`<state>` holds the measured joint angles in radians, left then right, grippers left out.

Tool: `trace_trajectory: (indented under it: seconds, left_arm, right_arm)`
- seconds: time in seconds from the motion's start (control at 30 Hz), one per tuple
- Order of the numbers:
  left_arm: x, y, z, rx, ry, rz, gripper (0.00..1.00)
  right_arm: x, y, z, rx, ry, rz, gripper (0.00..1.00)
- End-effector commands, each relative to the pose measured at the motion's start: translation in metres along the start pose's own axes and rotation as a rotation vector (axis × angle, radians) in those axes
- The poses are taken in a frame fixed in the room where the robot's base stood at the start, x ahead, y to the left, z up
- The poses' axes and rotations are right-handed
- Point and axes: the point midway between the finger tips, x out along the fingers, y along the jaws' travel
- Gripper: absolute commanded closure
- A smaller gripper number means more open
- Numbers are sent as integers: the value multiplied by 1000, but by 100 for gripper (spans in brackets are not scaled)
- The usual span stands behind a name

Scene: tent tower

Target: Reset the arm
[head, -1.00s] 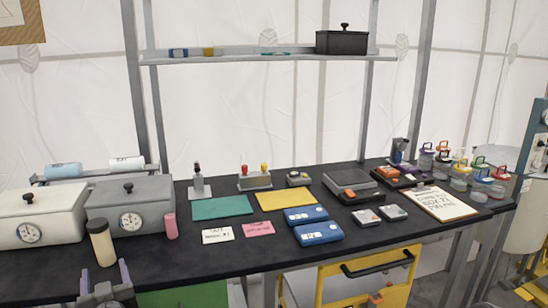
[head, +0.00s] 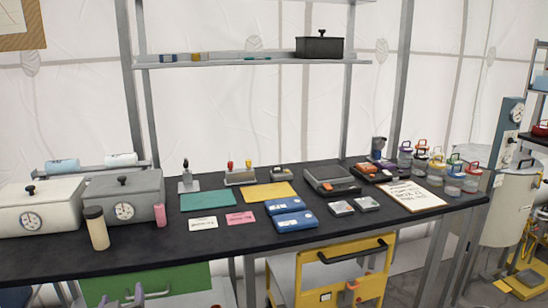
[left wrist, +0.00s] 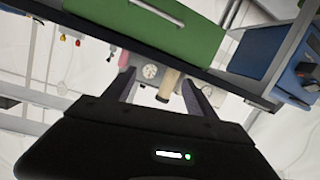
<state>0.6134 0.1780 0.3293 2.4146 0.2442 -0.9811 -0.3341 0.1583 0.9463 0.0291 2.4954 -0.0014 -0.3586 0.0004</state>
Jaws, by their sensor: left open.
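My left gripper (head: 121,298) shows at the bottom left of the head view, with only its finger tips in the frame. It is in front of the green drawer front (head: 150,285), below the table's front edge. In the left wrist view its two dark fingers (left wrist: 160,92) stand apart with nothing held between them. That view is turned, with the green drawer front (left wrist: 155,25) at the top. A tan bottle (left wrist: 168,85) shows well beyond the fingers. My right gripper is in neither view.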

Motion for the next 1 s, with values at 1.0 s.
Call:
trace_trajectory:
  seconds: [1.0]
  left_arm:
    - [-309,97,424,120,-1421,383,35]
  right_arm:
    - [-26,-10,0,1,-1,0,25]
